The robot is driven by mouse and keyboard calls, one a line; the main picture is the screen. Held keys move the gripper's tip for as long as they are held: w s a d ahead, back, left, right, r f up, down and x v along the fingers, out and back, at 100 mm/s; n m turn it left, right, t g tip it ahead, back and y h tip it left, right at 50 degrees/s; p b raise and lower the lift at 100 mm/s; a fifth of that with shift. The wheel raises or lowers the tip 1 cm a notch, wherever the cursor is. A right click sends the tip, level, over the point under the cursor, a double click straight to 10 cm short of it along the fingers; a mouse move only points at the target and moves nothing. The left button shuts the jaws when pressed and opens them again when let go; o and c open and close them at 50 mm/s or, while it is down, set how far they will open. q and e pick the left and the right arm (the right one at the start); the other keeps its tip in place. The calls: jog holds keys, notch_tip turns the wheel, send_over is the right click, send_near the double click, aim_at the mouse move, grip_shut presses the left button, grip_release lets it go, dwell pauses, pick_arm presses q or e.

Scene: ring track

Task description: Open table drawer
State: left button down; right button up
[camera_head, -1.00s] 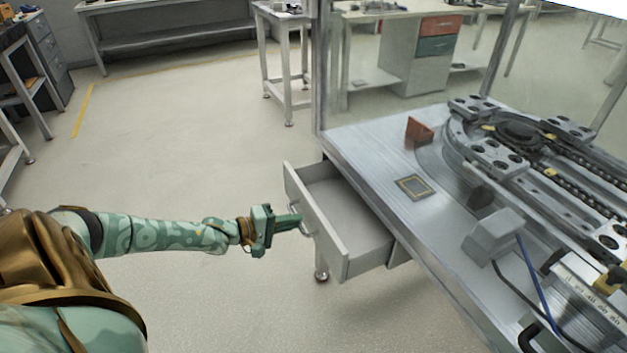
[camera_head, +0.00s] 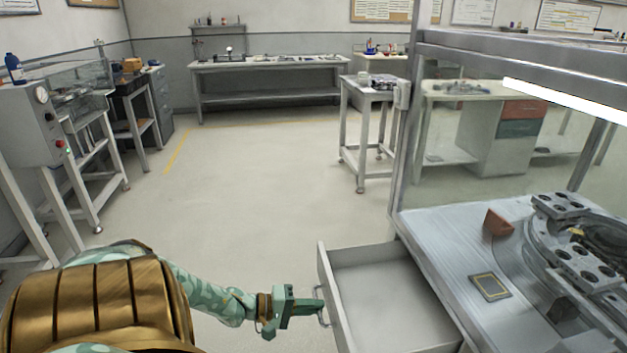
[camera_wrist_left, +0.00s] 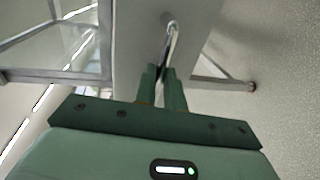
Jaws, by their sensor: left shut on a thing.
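The table drawer (camera_head: 388,296) is light grey and empty inside. It stands pulled out from the left side of the metal table (camera_head: 440,228). My left gripper (camera_head: 317,305) is at the drawer's front panel, with its green fingers shut on the curved metal handle (camera_head: 321,309). In the left wrist view the two fingers (camera_wrist_left: 161,78) close around the handle (camera_wrist_left: 172,40), which runs up from between them. The front panel (camera_wrist_left: 146,30) is just beyond. My right gripper is in neither view.
On the table lie a brown wedge-shaped piece (camera_head: 498,223), a dark square plate (camera_head: 489,287) and the ring track (camera_head: 570,255). A metal frame post (camera_head: 402,150) rises at the table's corner. The floor (camera_head: 250,190) left of the drawer is clear. Workbenches (camera_head: 270,68) stand further back.

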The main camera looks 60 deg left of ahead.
pick_arm(q)
jog(key=c, duration=1.5)
grip_release()
jog(key=shift+s, duration=0.1)
